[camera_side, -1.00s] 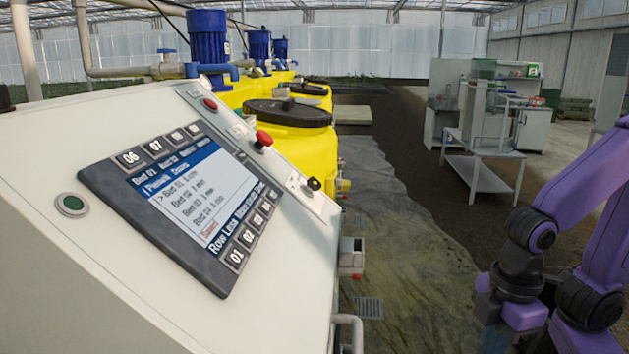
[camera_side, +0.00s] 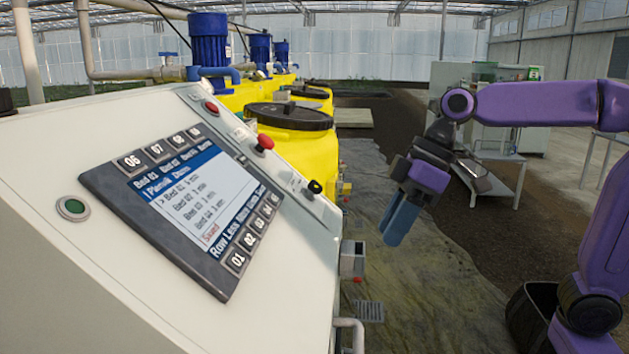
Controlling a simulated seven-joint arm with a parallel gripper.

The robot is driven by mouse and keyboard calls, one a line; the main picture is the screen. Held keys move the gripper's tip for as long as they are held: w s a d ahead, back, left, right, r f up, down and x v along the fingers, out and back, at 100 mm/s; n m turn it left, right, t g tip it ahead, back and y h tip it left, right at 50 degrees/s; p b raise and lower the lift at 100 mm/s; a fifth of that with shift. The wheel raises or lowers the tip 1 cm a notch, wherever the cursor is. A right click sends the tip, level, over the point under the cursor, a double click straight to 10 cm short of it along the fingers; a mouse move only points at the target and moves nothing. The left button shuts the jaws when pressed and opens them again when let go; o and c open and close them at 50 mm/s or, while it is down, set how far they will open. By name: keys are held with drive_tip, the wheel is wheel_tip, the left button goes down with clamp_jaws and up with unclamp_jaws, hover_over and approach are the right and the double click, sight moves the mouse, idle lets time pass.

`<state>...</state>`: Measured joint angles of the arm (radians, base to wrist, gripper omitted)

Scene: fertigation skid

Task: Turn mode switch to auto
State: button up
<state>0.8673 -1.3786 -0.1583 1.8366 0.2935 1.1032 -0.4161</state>
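The mode switch appears to be the small black knob (camera_side: 314,187) on a white plate near the right edge of the sloped control panel (camera_side: 120,260). Its pointer direction and plate markings are too small to read. My gripper (camera_side: 396,232) hangs in the air to the right of the panel, with its blue fingers pointing down and slightly left. It is apart from the knob and touches nothing.
A red mushroom button (camera_side: 264,140) sits on the panel above the knob, with a screen and keypad (camera_side: 195,205) to the left. Yellow tanks (camera_side: 310,152) stand behind. A grey box (camera_side: 352,259) sticks out below the panel's right edge. A metal table (camera_side: 490,172) stands behind my arm.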

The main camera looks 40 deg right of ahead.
drive_tip(key=w+d+r+t+y, duration=0.1)
drive_tip(key=w+d+r+t, duration=0.15)
drive_tip(key=w+r, duration=0.4)
drive_tip(key=t, duration=0.2)
approach(315, 180)
drive_tip(key=shift+m+y, duration=0.3)
drive_tip(key=x, duration=1)
drive_tip(key=shift+w+d+f, duration=0.1)
drive_tip(key=shift+d+f, duration=0.05)
clamp_jaws()
